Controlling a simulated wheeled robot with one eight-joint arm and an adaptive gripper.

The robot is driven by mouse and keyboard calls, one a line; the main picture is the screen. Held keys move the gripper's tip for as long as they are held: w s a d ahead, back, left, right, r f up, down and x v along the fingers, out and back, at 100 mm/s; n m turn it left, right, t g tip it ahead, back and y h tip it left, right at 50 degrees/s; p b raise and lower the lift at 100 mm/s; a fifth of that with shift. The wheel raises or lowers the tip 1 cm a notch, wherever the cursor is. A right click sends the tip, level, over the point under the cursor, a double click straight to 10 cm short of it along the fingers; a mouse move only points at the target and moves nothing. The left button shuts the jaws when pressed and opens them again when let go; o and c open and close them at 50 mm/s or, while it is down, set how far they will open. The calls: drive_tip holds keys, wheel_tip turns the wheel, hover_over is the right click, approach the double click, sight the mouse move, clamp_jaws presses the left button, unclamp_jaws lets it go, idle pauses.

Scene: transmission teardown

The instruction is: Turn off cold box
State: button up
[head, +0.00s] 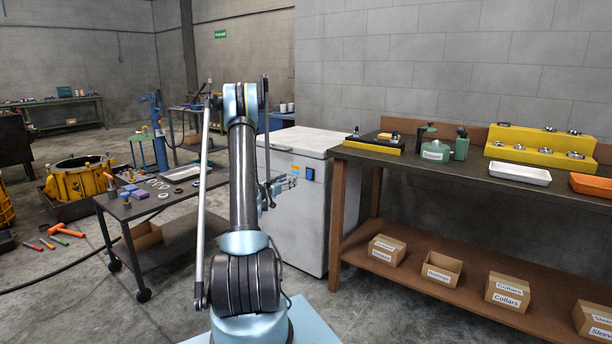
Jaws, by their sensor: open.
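The cold box (307,215) is a white chest with a closed lid, standing against the wall in the middle of the head view. Its front carries a small blue panel (310,174) and an orange label (295,170) near the top. My gripper (292,182) is open and small in the view, in front of the box's upper front, just left of and below the blue panel. I cannot tell whether it touches the box. My arm hides the box's left part.
A workbench (340,152) with trays and bottles stands close on the box's right, with labelled cartons (440,268) on its lower shelf. A wheeled cart (160,205) with parts is on the left. Tools (67,231) and a dark hose lie on the floor. The floor before the box looks clear.

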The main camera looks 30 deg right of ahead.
sight(309, 171)
drive_tip(key=x, duration=1.6)
drive_tip(key=shift+a, duration=0.1)
drive_tip(key=c, duration=1)
